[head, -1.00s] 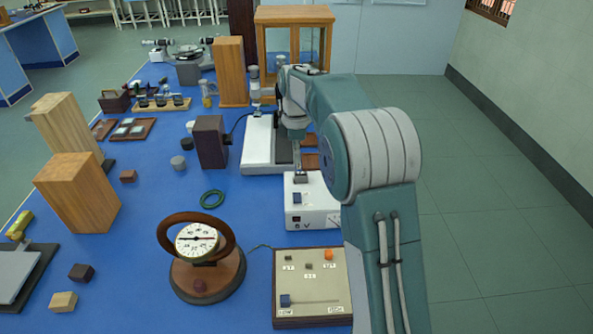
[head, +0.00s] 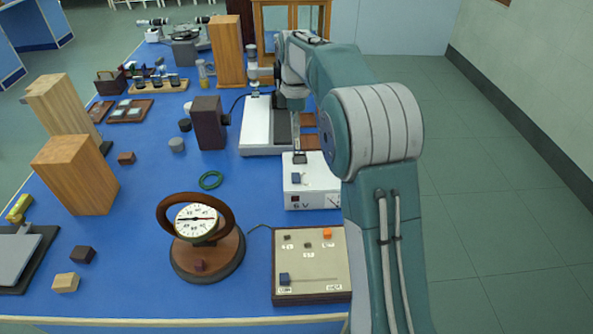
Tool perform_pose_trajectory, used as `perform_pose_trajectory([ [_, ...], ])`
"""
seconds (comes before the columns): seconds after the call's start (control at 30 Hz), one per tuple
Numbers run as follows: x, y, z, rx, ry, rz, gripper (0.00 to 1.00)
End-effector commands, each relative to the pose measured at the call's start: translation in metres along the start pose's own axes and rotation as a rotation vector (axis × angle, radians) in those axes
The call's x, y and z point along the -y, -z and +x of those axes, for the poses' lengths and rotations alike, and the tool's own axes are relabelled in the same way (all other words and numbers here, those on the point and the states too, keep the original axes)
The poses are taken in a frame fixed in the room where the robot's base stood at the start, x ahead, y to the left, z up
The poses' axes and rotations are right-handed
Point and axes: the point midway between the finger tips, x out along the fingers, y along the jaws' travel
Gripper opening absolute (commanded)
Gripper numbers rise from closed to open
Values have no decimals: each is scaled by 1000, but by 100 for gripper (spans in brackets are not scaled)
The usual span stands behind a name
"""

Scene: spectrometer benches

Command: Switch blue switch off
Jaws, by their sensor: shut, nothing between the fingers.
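A white box marked "6 V" (head: 317,189) stands on the blue bench, partly hidden at its right by my arm. A small blue switch (head: 296,179) sits on its top, towards the front left. The switch's exact tilt is too small to read. Another blue part, a slider knob (head: 284,279), sits on the cream control panel (head: 312,265) nearer the front.
A round dial instrument with a wooden ring (head: 200,227) stands left of the panel. A white instrument with a dark strip (head: 257,125) stands behind the box. A dark block (head: 208,123) and a green ring (head: 210,180) lie to the left. Open floor is at the right.

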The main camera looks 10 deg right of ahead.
Motion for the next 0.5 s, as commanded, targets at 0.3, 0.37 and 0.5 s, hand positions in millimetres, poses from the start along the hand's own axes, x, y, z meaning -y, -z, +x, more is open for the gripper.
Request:
perform_pose_trajectory([
  [0.3, 1, 0, 52, 1, 4, 0, 0],
  [0.37, 1, 0, 63, 1, 5, 0, 0],
  [0.5, 1, 0, 90, 1, 5, 0, 0],
])
